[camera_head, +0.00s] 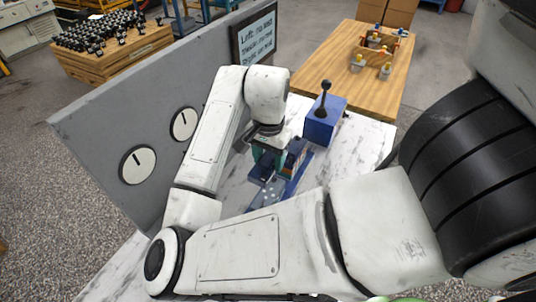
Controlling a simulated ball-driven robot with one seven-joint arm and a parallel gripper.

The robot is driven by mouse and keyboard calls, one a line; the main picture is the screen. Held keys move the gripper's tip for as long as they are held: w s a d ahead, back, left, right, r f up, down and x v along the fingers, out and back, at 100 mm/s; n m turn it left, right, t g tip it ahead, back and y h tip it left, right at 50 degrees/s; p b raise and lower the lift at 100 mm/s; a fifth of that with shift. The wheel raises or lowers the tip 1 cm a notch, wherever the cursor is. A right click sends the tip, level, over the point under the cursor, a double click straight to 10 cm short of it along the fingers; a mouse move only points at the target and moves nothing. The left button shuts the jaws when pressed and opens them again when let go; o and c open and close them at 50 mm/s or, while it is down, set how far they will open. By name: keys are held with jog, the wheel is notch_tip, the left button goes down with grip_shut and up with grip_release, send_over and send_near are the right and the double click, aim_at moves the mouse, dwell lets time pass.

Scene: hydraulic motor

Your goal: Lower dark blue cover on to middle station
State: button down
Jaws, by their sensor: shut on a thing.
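My gripper (268,152) points down over the marble-topped table, below my wrist. It is shut on a dark blue piece, which looks like the dark blue cover (262,171), though the fingers and arm hide much of it. A blue base strip (303,176) runs under and beside the gripper. Its middle station is largely hidden. A grey-blue plate with light dots (266,196) lies at the near end of the strip. I cannot tell whether the held cover touches anything below it.
A blue box with a black lever (323,120) stands behind the gripper to the right. A grey panel with two round dials (138,165) walls off the left side. The white marble table (366,150) is clear at right. A wooden table (333,64) with small parts stands beyond.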

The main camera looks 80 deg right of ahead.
jog(key=b, duration=0.8)
send_near(268, 193)
jog(key=shift+f, duration=2.65)
jog(key=shift+f+b, duration=0.55)
jog(key=shift+b, duration=0.05)
jog(key=shift+c, duration=1.6)
grip_release()
